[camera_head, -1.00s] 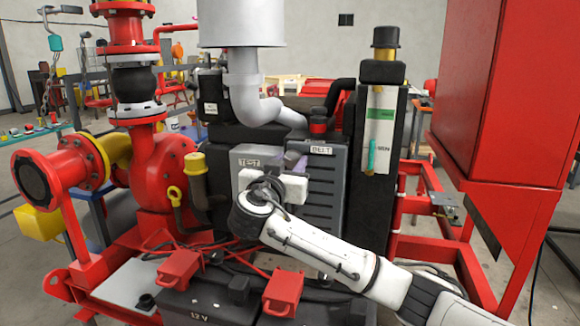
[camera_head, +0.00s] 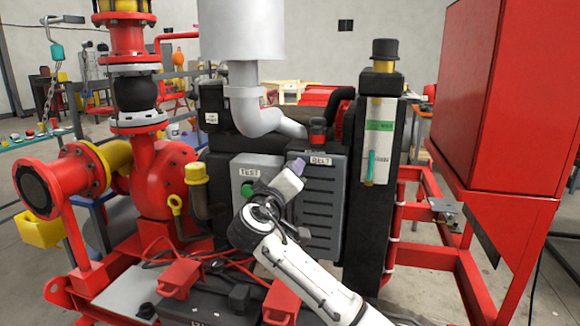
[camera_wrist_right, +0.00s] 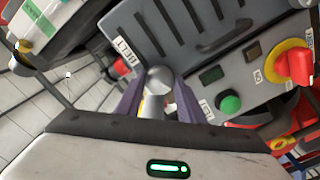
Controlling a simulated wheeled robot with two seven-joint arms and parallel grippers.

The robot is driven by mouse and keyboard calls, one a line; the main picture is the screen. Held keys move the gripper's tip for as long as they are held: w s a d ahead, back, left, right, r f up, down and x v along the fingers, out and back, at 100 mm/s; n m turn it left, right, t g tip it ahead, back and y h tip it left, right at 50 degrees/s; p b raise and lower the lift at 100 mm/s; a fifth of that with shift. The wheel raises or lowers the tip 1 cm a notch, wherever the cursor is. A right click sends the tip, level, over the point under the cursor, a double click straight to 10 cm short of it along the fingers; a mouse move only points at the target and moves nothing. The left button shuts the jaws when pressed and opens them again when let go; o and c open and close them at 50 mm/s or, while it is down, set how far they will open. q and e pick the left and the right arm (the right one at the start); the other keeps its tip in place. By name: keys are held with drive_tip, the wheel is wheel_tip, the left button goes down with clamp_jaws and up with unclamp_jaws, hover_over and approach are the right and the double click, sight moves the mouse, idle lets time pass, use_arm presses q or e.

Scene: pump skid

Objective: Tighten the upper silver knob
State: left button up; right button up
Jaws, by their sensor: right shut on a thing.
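A silver knob (camera_wrist_right: 158,78) with a round end shows between the two purple fingers of my right gripper (camera_wrist_right: 157,98) in the right wrist view. The fingers flank it closely and are shut on it. In the head view my right gripper (camera_head: 296,172) is in front of the grey panels, near the BELT cover (camera_head: 322,215), and the knob is hidden there. Only one silver knob shows, so I cannot tell upper from lower by comparison. My left gripper is not in view.
The grey TEST box (camera_head: 245,172) with a green button (camera_head: 247,189) is just left of my right gripper. A red knob on a yellow ring (camera_wrist_right: 296,65) shows in the wrist view. A grey pipe (camera_head: 262,118) is above; a red cabinet (camera_head: 490,100) stands right.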

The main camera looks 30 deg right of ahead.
drive_tip(key=shift+n+p, duration=0.55)
drive_tip(key=shift+n, duration=5.85)
drive_tip(key=o, duration=1.1)
drive_tip(key=shift+c, duration=0.2)
